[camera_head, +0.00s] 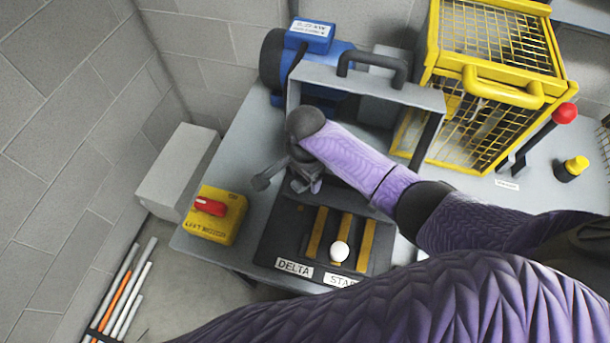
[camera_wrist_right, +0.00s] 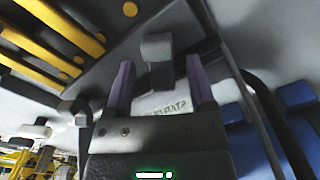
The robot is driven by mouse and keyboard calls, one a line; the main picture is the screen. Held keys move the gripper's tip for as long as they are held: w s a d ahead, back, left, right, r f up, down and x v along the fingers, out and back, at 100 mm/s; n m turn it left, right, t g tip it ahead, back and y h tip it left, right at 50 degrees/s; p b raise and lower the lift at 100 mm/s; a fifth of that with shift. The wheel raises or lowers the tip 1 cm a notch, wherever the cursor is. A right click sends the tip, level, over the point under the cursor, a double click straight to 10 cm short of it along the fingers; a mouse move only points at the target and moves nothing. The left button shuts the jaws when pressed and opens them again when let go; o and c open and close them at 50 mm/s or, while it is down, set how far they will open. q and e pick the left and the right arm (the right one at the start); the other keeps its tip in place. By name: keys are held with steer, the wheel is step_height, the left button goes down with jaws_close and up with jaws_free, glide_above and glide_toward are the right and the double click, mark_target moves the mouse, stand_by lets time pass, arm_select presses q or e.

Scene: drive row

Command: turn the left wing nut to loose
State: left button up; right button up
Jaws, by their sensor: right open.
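My right gripper (camera_head: 306,183) points down in front of the grey guard frame (camera_head: 370,85), over the dark panel of the bench unit. In the right wrist view the two purple fingers (camera_wrist_right: 159,66) are apart, with a dark grey tab (camera_wrist_right: 157,48) on a short stem showing between their tips. The tab looks like the wing nut; I cannot tell whether either finger touches it. My left gripper is out of view.
A yellow box with a red switch (camera_head: 215,215) stands left. A white-knobbed lever (camera_head: 339,251) rises from yellow slots near the DELTA label (camera_head: 294,267). A blue motor (camera_head: 315,60) sits behind; a yellow cage (camera_head: 490,90) and red-knobbed lever (camera_head: 564,113) stand right.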

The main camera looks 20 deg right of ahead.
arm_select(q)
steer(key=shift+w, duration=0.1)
arm_select(e)
steer(key=shift+c, duration=0.4)
steer(key=c, duration=0.7)
jaws_close()
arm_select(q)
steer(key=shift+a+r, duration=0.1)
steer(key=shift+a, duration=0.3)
